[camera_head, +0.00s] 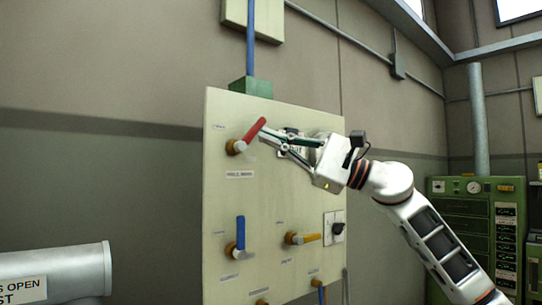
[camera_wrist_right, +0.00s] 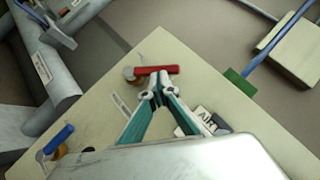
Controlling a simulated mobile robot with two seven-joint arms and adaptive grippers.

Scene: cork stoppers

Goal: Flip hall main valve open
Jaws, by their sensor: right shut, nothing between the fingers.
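The valve with the red handle (camera_head: 253,131) is at the upper left of the pale panel, on a brass-coloured hub (camera_head: 235,147). A label (camera_head: 239,174) under it is too blurred to read surely. The handle slants up and right from the hub. My right gripper (camera_head: 262,137) is shut and empty, its fingertips close beside the handle from the right. In the wrist view the red handle (camera_wrist_right: 157,70) lies just beyond the closed fingertips (camera_wrist_right: 153,92); whether they touch cannot be told. My left gripper is not clearly seen.
A green cabinet (camera_head: 460,220) is at right.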

